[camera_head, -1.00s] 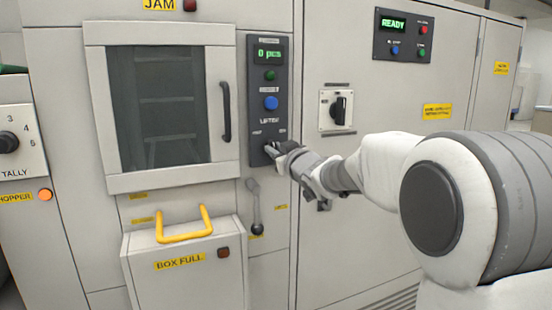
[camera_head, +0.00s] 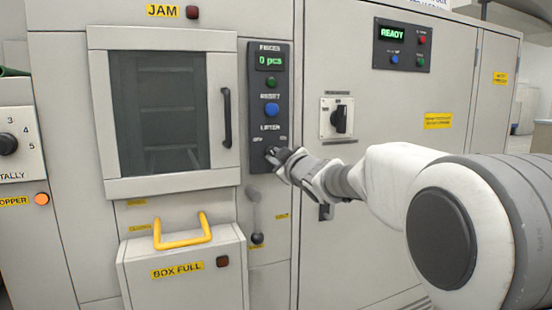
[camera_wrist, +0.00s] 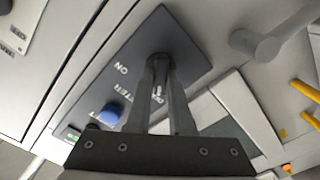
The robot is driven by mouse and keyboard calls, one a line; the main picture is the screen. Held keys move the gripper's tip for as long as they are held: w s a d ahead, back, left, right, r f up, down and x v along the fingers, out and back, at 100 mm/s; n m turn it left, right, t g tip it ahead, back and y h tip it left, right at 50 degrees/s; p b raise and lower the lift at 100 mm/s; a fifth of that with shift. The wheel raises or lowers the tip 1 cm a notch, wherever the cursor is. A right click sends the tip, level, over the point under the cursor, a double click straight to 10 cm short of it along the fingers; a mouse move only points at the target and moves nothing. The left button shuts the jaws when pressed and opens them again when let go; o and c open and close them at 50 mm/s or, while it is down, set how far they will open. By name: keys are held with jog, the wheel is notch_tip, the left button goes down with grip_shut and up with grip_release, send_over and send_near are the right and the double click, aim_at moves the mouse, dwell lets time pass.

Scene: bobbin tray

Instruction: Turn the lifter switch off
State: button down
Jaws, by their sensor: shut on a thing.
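The lifter switch sits low on the dark control panel (camera_head: 270,90), under the label LIFTER, with small position labels on either side. My gripper (camera_head: 272,156) reaches in from the right at the panel's lower end and covers most of the switch. In the wrist view my gripper (camera_wrist: 160,68) has its fingers close together, shut on the dark lifter switch (camera_wrist: 158,58) at their tips. The label ON shows left of the fingertips in the wrist view. The other label is partly hidden by the fingers, and I cannot tell which way the switch points.
Above the switch are a blue reset button (camera_head: 271,109), a green button (camera_head: 271,82) and a display reading 0 pcs. A lever (camera_head: 256,220) hangs just below the panel. A windowed door (camera_head: 225,115) is to the left, a rotary switch (camera_head: 340,120) to the right.

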jog(key=c, duration=0.8)
grip_release()
jog(key=p+v, duration=0.2)
jog(key=v, duration=1.5)
jog(key=shift+s, duration=0.2)
